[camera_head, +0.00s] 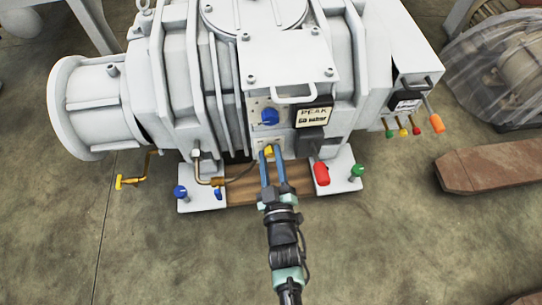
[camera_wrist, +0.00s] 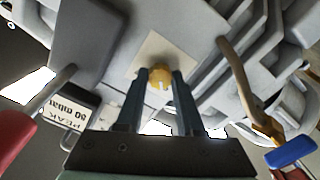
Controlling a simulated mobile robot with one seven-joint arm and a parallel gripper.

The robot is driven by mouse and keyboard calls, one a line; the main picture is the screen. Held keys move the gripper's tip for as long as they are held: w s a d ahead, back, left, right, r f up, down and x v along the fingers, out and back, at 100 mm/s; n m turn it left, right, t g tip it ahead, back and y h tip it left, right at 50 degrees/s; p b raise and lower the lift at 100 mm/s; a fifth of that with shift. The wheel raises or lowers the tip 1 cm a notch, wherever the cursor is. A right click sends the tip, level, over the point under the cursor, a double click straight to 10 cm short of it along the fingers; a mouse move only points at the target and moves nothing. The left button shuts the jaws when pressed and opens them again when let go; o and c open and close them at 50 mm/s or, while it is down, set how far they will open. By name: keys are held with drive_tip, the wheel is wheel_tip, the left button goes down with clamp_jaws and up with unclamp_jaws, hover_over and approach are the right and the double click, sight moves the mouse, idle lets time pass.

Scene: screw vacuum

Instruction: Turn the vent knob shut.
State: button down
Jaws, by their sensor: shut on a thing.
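A small yellow knob (camera_head: 268,150) sits on a pale plate low on the front of the white vacuum pump (camera_head: 345,70). My gripper (camera_head: 271,156) reaches up to it from below, with its two long fingers on either side. In the wrist view the round yellow knob (camera_wrist: 159,79) shows between the fingertips of my gripper (camera_wrist: 160,74), and the fingers are shut on it. The fingertips hide its sides. I cannot read any mark that tells its turn angle.
A blue knob (camera_head: 269,117) is just above. A red-handled lever (camera_head: 321,173) is close on the right, beside a grey box (camera_head: 310,138). A bent copper pipe (camera_head: 203,176) is on the left. The floor in front is clear.

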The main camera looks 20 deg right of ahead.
idle(0.4)
drive_tip(key=c, duration=0.5)
unclamp_jaws()
drive_tip(key=shift+c, duration=0.2)
drive_tip(key=shift+s, duration=0.1)
drive_tip(key=p+v, duration=0.5)
drive_tip(key=v, duration=0.8)
